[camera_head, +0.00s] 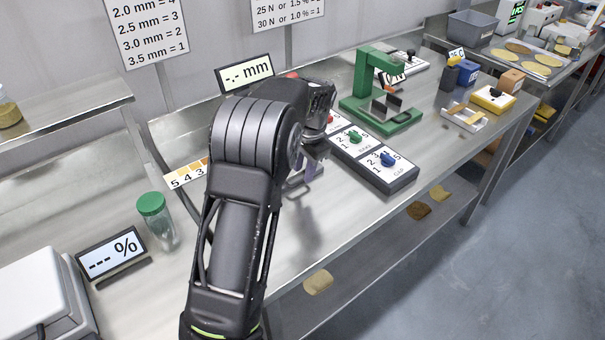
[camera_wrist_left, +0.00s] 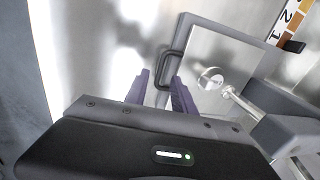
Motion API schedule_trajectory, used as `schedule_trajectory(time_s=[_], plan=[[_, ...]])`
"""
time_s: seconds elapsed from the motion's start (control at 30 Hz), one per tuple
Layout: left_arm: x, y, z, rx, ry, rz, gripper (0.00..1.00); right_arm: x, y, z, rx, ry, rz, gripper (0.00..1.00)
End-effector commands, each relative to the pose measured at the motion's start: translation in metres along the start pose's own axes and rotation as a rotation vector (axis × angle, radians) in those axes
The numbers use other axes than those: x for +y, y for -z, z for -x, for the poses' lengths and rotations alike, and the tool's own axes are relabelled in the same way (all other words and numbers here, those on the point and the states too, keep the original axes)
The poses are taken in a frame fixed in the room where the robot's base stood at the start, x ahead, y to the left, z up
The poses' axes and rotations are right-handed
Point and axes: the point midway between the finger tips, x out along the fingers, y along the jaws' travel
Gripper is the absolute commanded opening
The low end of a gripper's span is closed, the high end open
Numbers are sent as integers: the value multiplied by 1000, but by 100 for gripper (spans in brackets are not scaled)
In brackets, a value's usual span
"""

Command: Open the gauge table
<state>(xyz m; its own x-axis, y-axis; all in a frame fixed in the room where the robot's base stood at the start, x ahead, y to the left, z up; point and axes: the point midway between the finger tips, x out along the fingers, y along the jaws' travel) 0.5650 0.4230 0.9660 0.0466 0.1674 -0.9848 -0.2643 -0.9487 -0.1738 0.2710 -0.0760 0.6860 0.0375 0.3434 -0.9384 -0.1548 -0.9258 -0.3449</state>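The thickness gauge is mostly hidden behind my left arm in the head view; its display (camera_head: 245,75) reads "-.- mm". In the left wrist view the gauge table (camera_wrist_left: 215,62) is a pale metal plate with a dark loop handle (camera_wrist_left: 177,60) on its edge. A round contact disc (camera_wrist_left: 210,78) on a rod shows over the plate. My left gripper (camera_wrist_left: 162,88) has two purple fingers spread apart, with the handle's near end between or just beyond them. I cannot tell whether they touch it. The same gripper shows at the bench in the head view (camera_head: 307,172). My right gripper is out of view.
A dial panel (camera_head: 375,162) and a green press (camera_head: 380,95) stand right of my left gripper. A green-lidded jar (camera_head: 155,215) and a "--- %" display (camera_head: 112,252) stand at left. Bare bench (camera_head: 330,220) lies in front of the gripper.

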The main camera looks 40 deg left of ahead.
Motion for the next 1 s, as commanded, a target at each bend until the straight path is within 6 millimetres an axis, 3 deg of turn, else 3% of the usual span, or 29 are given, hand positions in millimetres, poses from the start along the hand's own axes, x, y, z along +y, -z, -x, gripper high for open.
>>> schedule_trajectory(time_s=[0.2,0.53,0.9,1.0], plan=[[-1,0,-26,-1,1,1,31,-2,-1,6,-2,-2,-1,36],[0,0,-32,1,1,1,31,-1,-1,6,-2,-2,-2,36],[0,0,-31,1,1,1,1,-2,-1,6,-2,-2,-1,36],[0,0,-31,1,1,1,0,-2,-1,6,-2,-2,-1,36]])
